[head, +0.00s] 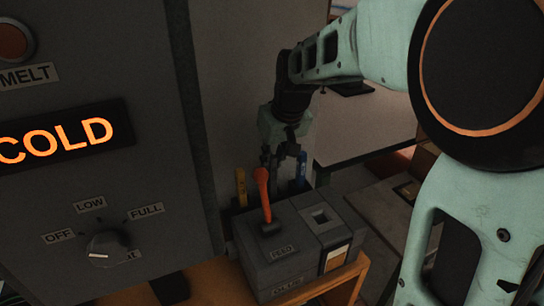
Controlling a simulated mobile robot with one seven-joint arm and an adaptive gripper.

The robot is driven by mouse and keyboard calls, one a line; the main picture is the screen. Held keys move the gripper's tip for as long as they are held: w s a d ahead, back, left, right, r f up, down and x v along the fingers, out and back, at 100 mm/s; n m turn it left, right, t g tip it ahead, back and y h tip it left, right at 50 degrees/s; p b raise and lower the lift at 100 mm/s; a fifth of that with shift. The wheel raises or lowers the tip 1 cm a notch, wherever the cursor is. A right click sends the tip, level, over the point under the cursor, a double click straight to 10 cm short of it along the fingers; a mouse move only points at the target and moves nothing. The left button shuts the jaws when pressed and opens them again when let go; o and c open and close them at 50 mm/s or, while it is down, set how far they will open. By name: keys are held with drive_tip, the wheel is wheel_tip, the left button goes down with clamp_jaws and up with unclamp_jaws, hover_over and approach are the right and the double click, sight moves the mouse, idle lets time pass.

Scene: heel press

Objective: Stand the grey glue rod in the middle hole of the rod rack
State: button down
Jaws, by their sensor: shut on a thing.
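My gripper (283,158) points down behind the grey feed box, between a yellow rod (241,187) and a blue rod (301,172). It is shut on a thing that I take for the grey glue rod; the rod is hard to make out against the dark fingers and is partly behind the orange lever. The rod rack (228,214) shows only as a dark strip behind the box. The yellow and blue rods stand upright at its left and right. The middle hole is hidden, so I cannot tell whether the held rod is in it.
A machine panel (100,165) reading COLD fills the left. My arm covers the right.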

drive_tip(key=c, duration=1.8)
unclamp_jaws()
drive_tip(key=v, duration=1.2)
drive_tip(key=shift+s, duration=0.1)
